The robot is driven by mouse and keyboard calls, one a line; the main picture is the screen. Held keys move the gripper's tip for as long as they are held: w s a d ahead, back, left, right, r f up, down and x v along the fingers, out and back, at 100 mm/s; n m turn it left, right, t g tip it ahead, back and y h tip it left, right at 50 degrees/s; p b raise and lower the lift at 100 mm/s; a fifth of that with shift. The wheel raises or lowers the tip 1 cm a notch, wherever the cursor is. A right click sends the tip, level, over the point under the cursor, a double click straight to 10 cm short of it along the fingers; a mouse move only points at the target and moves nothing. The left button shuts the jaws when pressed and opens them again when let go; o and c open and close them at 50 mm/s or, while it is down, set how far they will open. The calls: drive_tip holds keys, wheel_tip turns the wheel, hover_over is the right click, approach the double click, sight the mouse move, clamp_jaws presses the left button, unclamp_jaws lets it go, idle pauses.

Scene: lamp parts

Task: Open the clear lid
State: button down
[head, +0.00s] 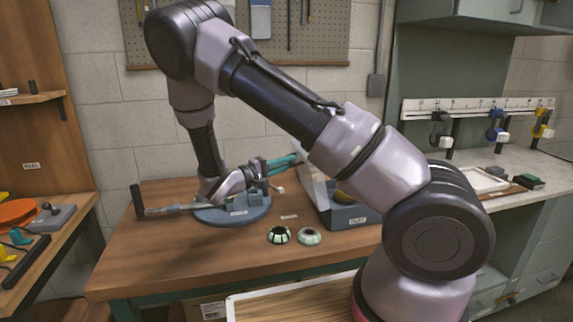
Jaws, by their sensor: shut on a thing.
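A blue-grey bin (348,218) with a white label stands on the wooden table, right of centre. A pale, see-through panel, which looks like the clear lid (315,186), stands steeply at the bin's left side. My arm hides its right part and much of the bin, so its exact angle is unclear. My gripper (299,158) reaches in from the left with teal fingers. The fingers are shut at the lid's upper edge, and the lid appears to be held between them. The exact contact is too small to see.
A round blue-grey fixture (235,214) with a black-handled lever (138,202) sits below my wrist. Two small dark-and-pale green round parts (279,235) (309,236) lie in front of the bin. The table's front centre is clear. A side bench (520,165) stands right.

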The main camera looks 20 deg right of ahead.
drive_tip(key=shift+d+r+m+g+y, duration=0.2)
drive_tip(key=shift+d+r+y, duration=0.35)
drive_tip(key=shift+d, duration=0.45)
drive_tip(key=shift+d+r+m+g+y, duration=0.25)
drive_tip(key=shift+d+r, duration=0.35)
drive_tip(key=shift+d, duration=0.35)
drive_tip(key=shift+d+r+m+g+y, duration=0.15)
drive_tip(key=shift+d+r+y, duration=0.4)
drive_tip(key=shift+d, duration=0.45)
drive_tip(key=c, duration=0.9)
unclamp_jaws()
drive_tip(key=shift+r, duration=0.1)
drive_tip(key=shift+a, duration=0.1)
drive_tip(key=v, duration=1)
drive_tip(key=shift+s+a, duration=0.3)
